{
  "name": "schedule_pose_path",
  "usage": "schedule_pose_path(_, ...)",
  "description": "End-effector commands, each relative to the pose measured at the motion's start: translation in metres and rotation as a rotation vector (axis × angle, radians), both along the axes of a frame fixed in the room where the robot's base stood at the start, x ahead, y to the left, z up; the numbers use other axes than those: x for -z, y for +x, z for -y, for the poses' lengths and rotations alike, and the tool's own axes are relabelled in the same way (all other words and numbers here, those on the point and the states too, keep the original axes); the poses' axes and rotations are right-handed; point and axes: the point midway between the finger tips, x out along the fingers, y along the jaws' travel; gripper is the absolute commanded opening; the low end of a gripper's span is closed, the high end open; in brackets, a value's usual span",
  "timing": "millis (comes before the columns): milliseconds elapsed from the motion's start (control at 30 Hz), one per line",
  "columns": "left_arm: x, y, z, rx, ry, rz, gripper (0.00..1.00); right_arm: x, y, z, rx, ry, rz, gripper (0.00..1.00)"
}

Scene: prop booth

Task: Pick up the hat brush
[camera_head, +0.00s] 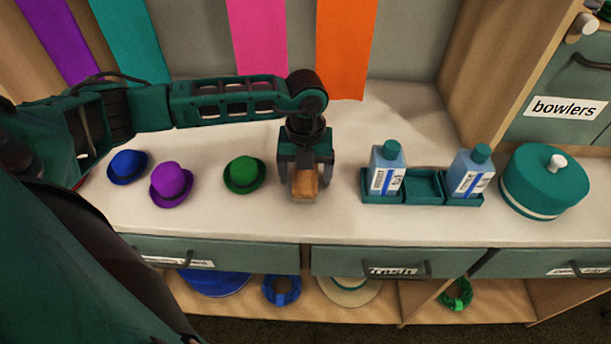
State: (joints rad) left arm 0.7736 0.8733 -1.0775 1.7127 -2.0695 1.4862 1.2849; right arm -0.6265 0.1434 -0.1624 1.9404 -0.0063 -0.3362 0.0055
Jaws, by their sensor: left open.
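The hat brush (305,184) is a small brown wooden-looking block on the white counter (240,218). My left gripper (305,178) comes in from the left and points down over it. Its jaws are open, one finger on each side of the brush. The gripper hides the upper part of the brush, and I cannot tell whether the fingers touch it. My right gripper is out of view.
Blue (127,166), purple (171,184) and green (244,174) hats sit left of the gripper. A teal tray (424,200) with two bottles (385,168) stands right, then a round teal box (545,180). Drawers (400,262) line the counter's front.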

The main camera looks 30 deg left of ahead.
Motion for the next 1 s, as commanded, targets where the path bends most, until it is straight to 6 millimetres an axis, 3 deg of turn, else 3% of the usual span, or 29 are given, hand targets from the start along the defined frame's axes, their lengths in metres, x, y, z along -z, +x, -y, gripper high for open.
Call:
schedule_pose_path(233,0.0018,0.0002,0.0002,0.000,-0.001,0.001,0.82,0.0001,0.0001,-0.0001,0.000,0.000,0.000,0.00)
schedule_pose_path(833,0.0011,0.0004,0.0000,0.000,0.000,0.001,0.25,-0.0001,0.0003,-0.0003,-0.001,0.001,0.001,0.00)
schedule_pose_path(1000,0.0008,0.0006,0.0000,-0.001,-0.001,0.002,0.25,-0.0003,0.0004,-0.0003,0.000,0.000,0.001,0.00)
